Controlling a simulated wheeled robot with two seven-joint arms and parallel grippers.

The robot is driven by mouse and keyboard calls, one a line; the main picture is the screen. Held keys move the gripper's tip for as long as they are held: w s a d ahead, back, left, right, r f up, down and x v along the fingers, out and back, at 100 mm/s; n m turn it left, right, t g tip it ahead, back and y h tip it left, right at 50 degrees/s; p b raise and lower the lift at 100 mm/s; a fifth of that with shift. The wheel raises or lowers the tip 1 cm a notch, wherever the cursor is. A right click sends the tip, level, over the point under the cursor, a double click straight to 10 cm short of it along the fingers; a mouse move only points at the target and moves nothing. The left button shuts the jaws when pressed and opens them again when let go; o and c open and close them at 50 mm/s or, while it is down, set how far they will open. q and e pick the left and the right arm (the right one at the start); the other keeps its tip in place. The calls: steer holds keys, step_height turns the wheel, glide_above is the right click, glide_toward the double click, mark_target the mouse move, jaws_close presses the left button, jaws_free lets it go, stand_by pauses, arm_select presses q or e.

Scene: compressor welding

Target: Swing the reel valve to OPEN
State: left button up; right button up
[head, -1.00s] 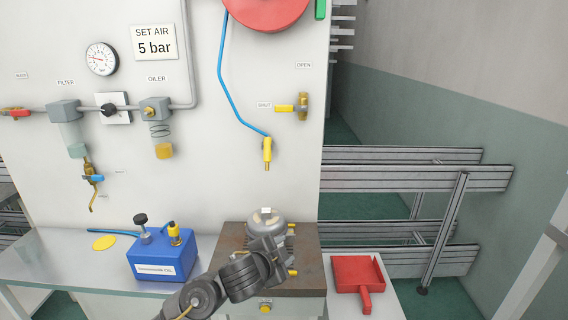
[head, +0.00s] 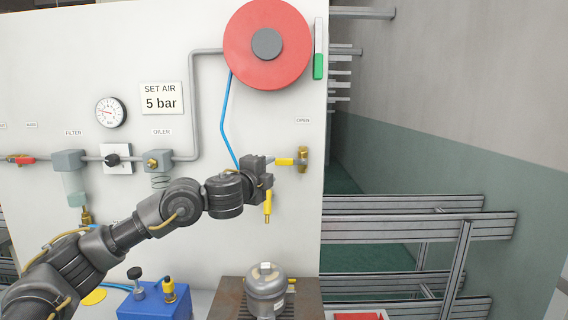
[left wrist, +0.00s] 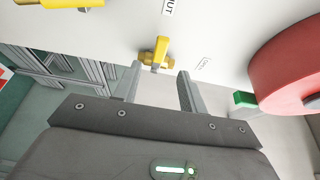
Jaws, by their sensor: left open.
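The reel valve (head: 303,160) is a brass body on the white wall panel, below the OPEN label (head: 303,120). Its yellow lever (head: 285,162) points left, level, in the head view. My left gripper (head: 262,170) is just left of the lever and hides the SHUT label there. In the left wrist view the open, empty fingers (left wrist: 159,78) point at the wall, with the valve lever (left wrist: 161,50) ahead of the gap between them. That view also shows the SHUT label (left wrist: 168,7) and OPEN label (left wrist: 204,62). I see no clear contact. My right gripper is not in view.
A red hose reel (head: 267,43) is mounted above, with a blue hose (head: 226,120) leading down to a yellow nozzle (head: 268,205) just below my gripper. A grey compressor (head: 266,288) stands on the bench below. The wall right of the valve is clear up to its edge.

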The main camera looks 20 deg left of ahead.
mark_target(283, 162)
arm_select(q)
steer(key=w, duration=0.2)
steer(key=w+d+p, duration=0.1)
steer(key=w, duration=0.2)
steer(key=w+p, duration=0.1)
steer(key=w, duration=0.2)
steer(key=shift+w+d+r, duration=0.15)
steer(key=shift+w, duration=0.05)
steer(key=shift+w+d+p, duration=0.1)
steer(key=shift+w+p, duration=0.35)
steer(key=shift+w, duration=0.5)
steer(key=shift+c, duration=0.3)
jaws_close()
